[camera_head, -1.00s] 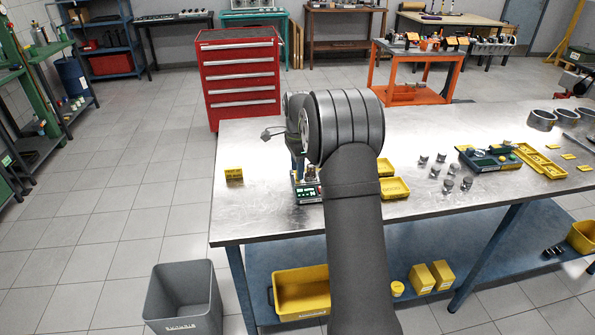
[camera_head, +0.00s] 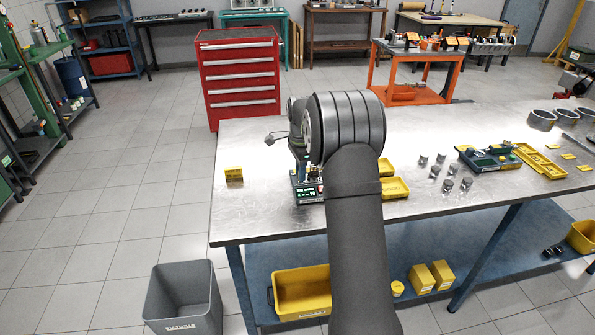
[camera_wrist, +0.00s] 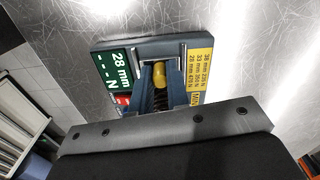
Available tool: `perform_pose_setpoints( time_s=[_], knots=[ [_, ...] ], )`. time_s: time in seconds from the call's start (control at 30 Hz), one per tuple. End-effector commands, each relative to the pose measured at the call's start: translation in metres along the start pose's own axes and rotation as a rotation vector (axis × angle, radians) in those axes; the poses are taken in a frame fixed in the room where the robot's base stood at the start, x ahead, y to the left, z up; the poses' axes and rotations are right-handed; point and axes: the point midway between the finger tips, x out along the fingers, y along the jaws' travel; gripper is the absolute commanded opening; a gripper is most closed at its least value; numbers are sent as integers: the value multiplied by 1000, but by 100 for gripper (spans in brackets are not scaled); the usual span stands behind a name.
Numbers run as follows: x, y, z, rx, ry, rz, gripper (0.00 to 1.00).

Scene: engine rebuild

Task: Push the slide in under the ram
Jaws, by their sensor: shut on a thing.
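The tester (camera_wrist: 190,45) stands on the metal bench, with a green display reading 28 mm and a yellow label of lengths and forces. It also shows in the head view (camera_head: 308,194), partly behind my arm. In the wrist view my gripper (camera_wrist: 159,78) is at the middle of the tester. Its fingers are shut on a small yellow knob (camera_wrist: 158,72), which looks like the handle of the slide. A dark coiled shape shows between the fingers, close to the knob. The rest of the slide and the ram are not clearly visible. In the head view my arm hides the fingertips.
Yellow trays (camera_head: 394,188) lie just right of my arm, with several grey metal pieces (camera_head: 437,172) beyond them. A small yellow block (camera_head: 234,174) stands left of the tester. The bench front between that block and the edge is clear.

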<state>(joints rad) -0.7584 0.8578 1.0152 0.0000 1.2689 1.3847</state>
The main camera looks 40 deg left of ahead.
Motion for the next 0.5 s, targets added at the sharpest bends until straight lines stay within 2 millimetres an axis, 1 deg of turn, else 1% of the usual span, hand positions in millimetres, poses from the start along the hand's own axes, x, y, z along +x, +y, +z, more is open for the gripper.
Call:
perform_pose_setpoints(
  time_s=[0.03,0.1,0.2,0.47,0.5],
  knots=[
    [0,1,-10,4,0,0,0],
    [-1,3,-22,5,0,-1,0],
    [-1,5,-35,3,0,-1,0],
    [-1,6,-36,0,0,-2,0],
    [-1,6,-36,0,0,-2,19]
  ],
)
